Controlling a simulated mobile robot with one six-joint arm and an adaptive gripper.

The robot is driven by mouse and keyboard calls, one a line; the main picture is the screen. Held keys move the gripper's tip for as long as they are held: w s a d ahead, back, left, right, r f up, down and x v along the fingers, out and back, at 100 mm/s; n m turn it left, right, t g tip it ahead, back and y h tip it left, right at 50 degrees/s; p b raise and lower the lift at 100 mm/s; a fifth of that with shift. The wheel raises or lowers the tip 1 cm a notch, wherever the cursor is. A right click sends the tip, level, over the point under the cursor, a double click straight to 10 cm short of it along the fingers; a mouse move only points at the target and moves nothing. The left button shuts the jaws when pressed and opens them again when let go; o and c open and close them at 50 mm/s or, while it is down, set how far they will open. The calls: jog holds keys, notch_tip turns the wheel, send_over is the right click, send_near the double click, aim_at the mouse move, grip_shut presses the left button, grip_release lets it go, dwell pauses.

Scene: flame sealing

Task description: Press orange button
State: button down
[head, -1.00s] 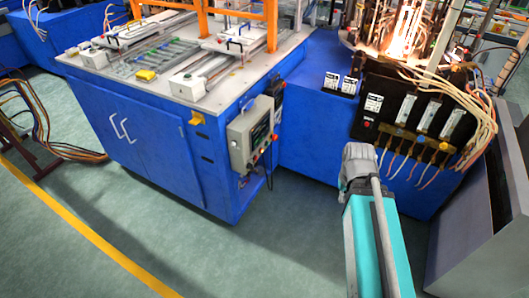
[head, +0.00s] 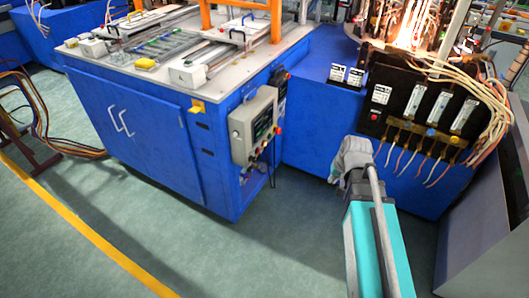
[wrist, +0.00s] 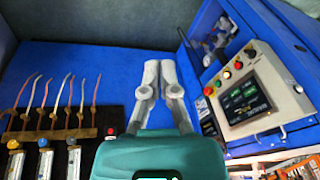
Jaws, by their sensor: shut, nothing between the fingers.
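A grey control box (head: 252,128) is on the right end of the blue cabinet in the head view. In the wrist view the control box (wrist: 250,92) is at the right, tilted, with a lit screen. A row of small coloured buttons runs beside the screen.
A blue machine base (head: 320,135) with a black panel of flow meters (head: 415,105) and hanging hoses stands at the right. A grey metal cabinet (head: 485,235) is at the far right. Green floor lies clear before the blue cabinet (head: 150,135).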

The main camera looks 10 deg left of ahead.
aim_at(264, 144)
jog(key=w+a+f+m+t+y+b, duration=0.1)
jog(key=w+a+f+b, duration=0.4)
jog(key=w+b, duration=0.5)
jog(key=w+a+f+m+t+y+b, duration=0.2)
jog(key=w+a+f+m+t+b, duration=0.1)
jog(key=w+a+f+t+b, duration=0.3)
jog(key=w+a+f+m+t+y+b, duration=0.1)
jog(key=w+a+f+t+b, duration=0.3)
jog(key=w+f+b, duration=0.5)
jog(key=w+a+m+b, duration=0.1)
jog(key=w+a+b, duration=0.1)
jog(key=w+b, duration=0.3)
jog(key=shift+w+y+b, duration=0.25)
jog(key=shift+y+b, duration=0.15)
jog(key=shift+b, duration=0.75)
jog(key=shift+a, duration=0.1)
jog(key=w+a, duration=0.3)
jog(key=a, duration=0.5)
